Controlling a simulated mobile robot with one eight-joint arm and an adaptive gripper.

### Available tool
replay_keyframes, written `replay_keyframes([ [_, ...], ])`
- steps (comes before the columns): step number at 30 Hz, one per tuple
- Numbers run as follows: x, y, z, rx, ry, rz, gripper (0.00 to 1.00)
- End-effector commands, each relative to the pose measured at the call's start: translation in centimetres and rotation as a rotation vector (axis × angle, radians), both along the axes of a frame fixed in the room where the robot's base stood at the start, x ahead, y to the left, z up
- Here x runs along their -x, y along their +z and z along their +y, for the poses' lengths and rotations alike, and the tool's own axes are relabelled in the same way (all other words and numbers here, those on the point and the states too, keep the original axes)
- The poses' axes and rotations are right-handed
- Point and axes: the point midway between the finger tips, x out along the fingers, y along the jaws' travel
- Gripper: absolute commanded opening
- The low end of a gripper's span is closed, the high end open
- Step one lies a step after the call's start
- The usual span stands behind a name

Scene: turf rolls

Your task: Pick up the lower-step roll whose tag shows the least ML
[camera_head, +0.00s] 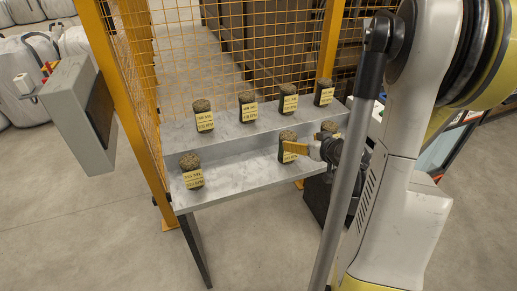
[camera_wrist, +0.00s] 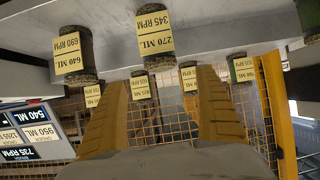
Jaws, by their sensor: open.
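Three turf rolls with yellow tags stand on the lower step in the head view: a left roll (camera_head: 192,170), a middle roll (camera_head: 287,137) and a right roll (camera_head: 329,127) partly hidden behind my gripper. My gripper (camera_head: 291,149) is open, with its yellow fingers at the middle roll. The wrist view is upside down. There, a roll tagged 270 ML, 345 RPM (camera_wrist: 154,36) shows between the open fingers (camera_wrist: 160,110) in the picture, and a roll tagged 640 ML, 690 RPM (camera_wrist: 72,52) stands left of it. The left roll's tag is too small to read.
Several tagged rolls stand on the upper step (camera_head: 226,129), right behind the lower step (camera_head: 235,179). A yellow mesh fence (camera_head: 235,45) closes off the back. A sign with ML and RPM figures (camera_wrist: 38,133) shows in the wrist view. The lower step is clear between its left and middle rolls.

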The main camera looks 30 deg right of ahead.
Motion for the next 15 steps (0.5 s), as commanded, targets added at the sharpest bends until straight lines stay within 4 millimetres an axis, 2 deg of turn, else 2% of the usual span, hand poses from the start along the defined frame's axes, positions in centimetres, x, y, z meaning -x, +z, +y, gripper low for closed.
replay_keyframes([
  [1,0.2,-0.3,-0.6,0.004,-0.008,-0.007,0.83],
  [5,-0.4,-1.0,-1.1,0.009,-0.011,-0.012,0.83],
  [12,-3.8,-2.9,-1.8,0.009,-0.008,-0.011,0.83],
  [15,-4.6,-3.3,-1.9,0.009,-0.009,-0.011,0.83],
])
